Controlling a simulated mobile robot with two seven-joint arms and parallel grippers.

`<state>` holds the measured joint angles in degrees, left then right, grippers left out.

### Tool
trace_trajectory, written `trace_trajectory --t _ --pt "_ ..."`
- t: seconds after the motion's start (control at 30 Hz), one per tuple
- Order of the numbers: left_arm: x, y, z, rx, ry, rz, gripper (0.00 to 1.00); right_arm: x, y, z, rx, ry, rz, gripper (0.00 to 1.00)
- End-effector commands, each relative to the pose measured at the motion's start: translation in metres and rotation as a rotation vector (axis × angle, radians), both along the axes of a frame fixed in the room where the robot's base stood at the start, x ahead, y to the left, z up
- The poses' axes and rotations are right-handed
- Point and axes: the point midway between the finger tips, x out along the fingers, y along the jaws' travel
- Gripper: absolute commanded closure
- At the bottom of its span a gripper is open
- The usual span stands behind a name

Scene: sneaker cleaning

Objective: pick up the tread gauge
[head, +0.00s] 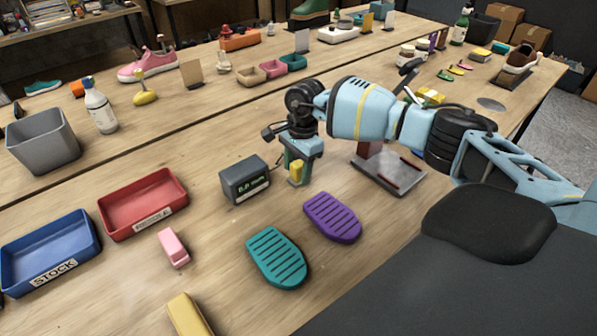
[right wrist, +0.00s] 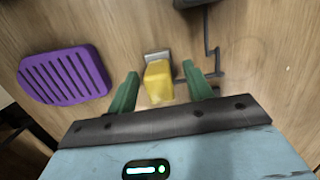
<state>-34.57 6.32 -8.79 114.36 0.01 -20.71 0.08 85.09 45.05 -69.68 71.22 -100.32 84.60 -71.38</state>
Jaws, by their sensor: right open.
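The tread gauge appears to be the small yellow block with a grey metal end, standing on the wooden table; it shows in the head view (head: 295,171) and the right wrist view (right wrist: 158,82). My right gripper (head: 297,158) is right above and around it, pointing down. In the right wrist view its green fingers (right wrist: 160,75) are apart, one on each side of the yellow block, with visible gaps. The gripper partly hides the block in the head view. My left gripper is not in view.
A purple sole (head: 332,217) and a teal sole (head: 277,257) lie in front. A metal stand (head: 390,172) is to the right. Red (head: 143,204) and blue (head: 50,250) trays sit left.

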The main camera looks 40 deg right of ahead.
Motion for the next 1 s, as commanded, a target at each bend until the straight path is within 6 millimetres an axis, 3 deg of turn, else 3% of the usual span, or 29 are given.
trace_trajectory --t 0.33,0.7,1.0 --pt "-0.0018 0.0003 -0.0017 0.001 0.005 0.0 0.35 -0.0003 0.0009 -0.009 0.0 0.001 0.0 0.49" --pt "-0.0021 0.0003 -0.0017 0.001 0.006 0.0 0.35 -0.0003 0.0009 -0.0084 0.0 0.001 0.0 0.98" --pt "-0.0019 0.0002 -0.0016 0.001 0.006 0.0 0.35 0.0001 0.0008 -0.0068 0.0 -0.001 0.0 1.0"
